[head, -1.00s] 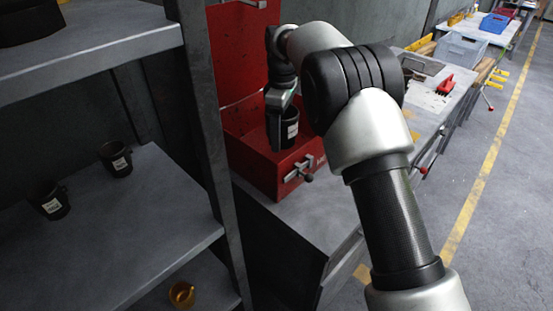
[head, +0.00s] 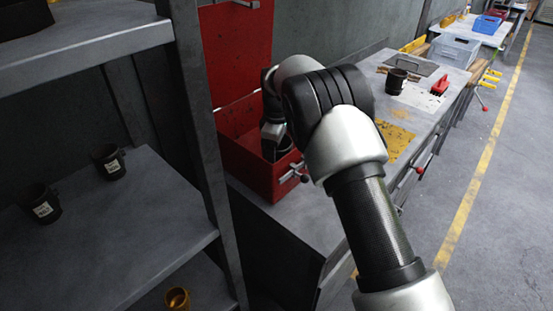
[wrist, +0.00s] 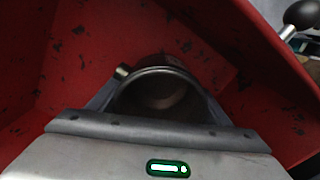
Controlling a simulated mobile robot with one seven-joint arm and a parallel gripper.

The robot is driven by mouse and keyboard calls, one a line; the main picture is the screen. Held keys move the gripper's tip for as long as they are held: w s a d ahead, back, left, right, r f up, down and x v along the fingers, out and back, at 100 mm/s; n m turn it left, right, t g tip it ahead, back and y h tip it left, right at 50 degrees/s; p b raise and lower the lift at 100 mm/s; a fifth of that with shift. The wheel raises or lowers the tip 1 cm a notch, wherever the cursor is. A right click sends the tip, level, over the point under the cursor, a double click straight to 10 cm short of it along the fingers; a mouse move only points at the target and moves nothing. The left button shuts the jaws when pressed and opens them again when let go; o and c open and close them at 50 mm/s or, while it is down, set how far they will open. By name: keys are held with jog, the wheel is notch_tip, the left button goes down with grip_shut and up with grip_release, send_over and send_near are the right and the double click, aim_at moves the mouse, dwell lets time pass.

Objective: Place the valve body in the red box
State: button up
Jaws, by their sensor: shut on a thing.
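The red box (head: 245,170) stands on the bench with its lid (head: 237,60) raised. My gripper (head: 274,140) reaches down into the box. It is shut on a dark, round, cup-like part, which I take as the valve body (head: 285,150); the box wall and my gripper partly hide it. In the wrist view, the valve body's (wrist: 160,92) round open rim shows between the fingers, with red box walls (wrist: 215,30) around it. Whether its bottom touches the box floor cannot be told.
Two similar dark parts with white labels stand on the shelf (head: 120,215) at left. A golden cup-like part (head: 177,299) sits lower down. Another dark part (head: 396,81) stands on the far bench beside a red tool (head: 440,85). The shelf post (head: 205,150) rises left of the box.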

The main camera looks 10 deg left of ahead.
jog(key=o, duration=1.7)
jog(key=shift+f, duration=0.1)
jog(key=shift+o, duration=0.2)
notch_tip(320, 180, up, 12)
jog(key=p, duration=0.1)
jog(key=shift+r, duration=0.25)
jog(key=s+d+r+m+t+y, duration=0.1)
jog(key=s+d+r+m, duration=0.3)
jog(key=s+d+r, duration=0.35)
jog(key=s+d+r+m+t, duration=0.2)
jog(key=s+d+r+m, duration=0.3)
jog(key=d+r, duration=0.5)
jog(key=s+d+f+m+t, duration=0.1)
jog(key=s+d+m, duration=0.1)
jog(key=s, duration=0.4)
jog(key=s+d+f+m, duration=0.2)
jog(key=s+d+m, duration=0.1)
jog(key=s+d, duration=0.2)
jog(key=s+d+f+m+t+h, duration=0.1)
jog(key=s+d+f+m, duration=0.1)
jog(key=s, duration=0.7)
jog(key=shift+s+d+m+t, duration=0.25)
jog(key=shift+d+m, duration=0.25)
jog(key=shift+d, duration=0.7)
